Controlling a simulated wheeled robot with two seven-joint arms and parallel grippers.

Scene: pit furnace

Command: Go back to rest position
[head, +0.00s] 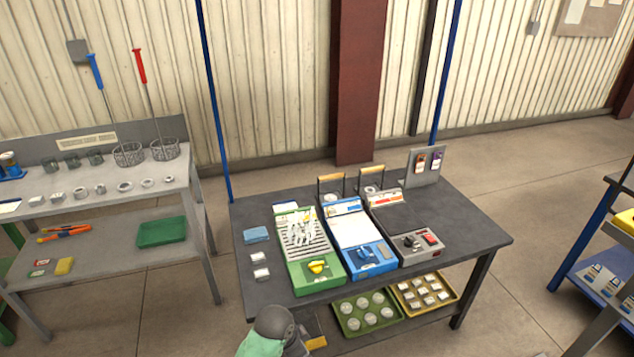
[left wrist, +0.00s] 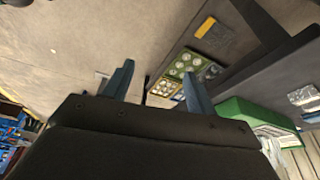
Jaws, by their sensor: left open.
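My left gripper (left wrist: 158,82) shows in the left wrist view with its two blue-grey fingers spread apart. Nothing is between them, so it is open and empty. Past the fingertips are the floor and the trays below the dark table. In the head view, a grey and green part of my arm (head: 273,330) is at the bottom centre, by the table's front edge. No gripper fingers can be made out there. My right gripper is in neither view.
The dark table (head: 460,215) holds a green tray (head: 306,270), a blue tray (head: 362,262) and a grey control box (head: 412,245). Trays of round and square pieces sit on its lower shelf. A grey workbench (head: 100,205) stands left, a blue rack (head: 590,255) right.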

